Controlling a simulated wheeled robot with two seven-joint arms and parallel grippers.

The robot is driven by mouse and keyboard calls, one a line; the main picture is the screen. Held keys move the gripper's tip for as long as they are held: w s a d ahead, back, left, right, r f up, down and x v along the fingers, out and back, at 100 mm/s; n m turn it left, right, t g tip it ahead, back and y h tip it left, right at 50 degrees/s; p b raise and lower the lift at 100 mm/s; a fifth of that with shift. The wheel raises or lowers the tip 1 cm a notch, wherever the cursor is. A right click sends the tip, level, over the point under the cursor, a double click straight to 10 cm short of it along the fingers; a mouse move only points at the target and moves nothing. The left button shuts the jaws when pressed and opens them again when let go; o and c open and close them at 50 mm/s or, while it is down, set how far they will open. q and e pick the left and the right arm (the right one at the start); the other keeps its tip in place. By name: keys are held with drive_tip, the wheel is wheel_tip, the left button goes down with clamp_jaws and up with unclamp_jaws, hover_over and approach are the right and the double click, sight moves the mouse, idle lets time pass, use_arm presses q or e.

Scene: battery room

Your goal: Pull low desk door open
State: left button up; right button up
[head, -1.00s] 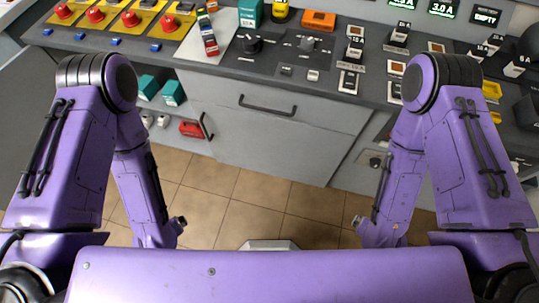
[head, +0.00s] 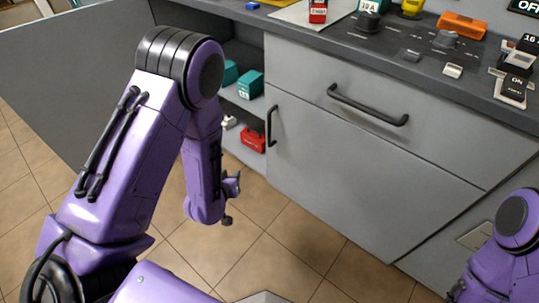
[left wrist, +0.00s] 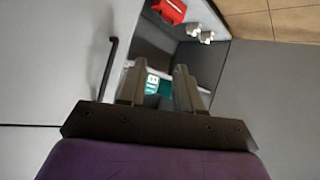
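The low desk door (head: 345,175) is a grey panel below a drawer. It looks shut, flush with the desk front. Its black upright bar handle (head: 271,125) is at its left edge, beside an open shelf bay. My left gripper (head: 232,190) hangs in front of the bay, below and left of the handle, apart from it. In the left wrist view my left gripper (left wrist: 158,88) has its fingers apart with nothing held. The handle (left wrist: 107,68) shows left of the fingers there. My right arm shows only at the lower right edge; its gripper is out of view.
The drawer above has a black handle (head: 367,104). The shelves hold teal boxes (head: 250,84) and a red item (head: 253,139). A large grey panel (head: 70,90) stands at the left. Switches and an orange box (head: 462,25) are on the desktop. Tiled floor before the door is clear.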

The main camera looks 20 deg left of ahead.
use_arm(q)
drive_tip(key=w+d+f+m+t+h+b, duration=0.1)
drive_tip(key=w+f+m+t+h+b, duration=0.15)
drive_tip(key=w+t+b, duration=0.45)
wheel_tip(320, 180, up, 5)
drive_tip(key=m+h+b, duration=0.2)
drive_tip(key=m+b, duration=0.1)
drive_tip(key=b, duration=0.2)
hover_over(269, 144)
drive_tip(key=shift+w+a+r+y, duration=0.1)
drive_tip(key=shift+w+a+y, duration=0.05)
drive_tip(key=shift+w+y, duration=0.15)
clamp_jaws()
use_arm(e)
wheel_tip(269, 144, down, 15)
drive_tip(key=shift+s+a+f, duration=0.15)
drive_tip(key=shift+s+f, duration=0.05)
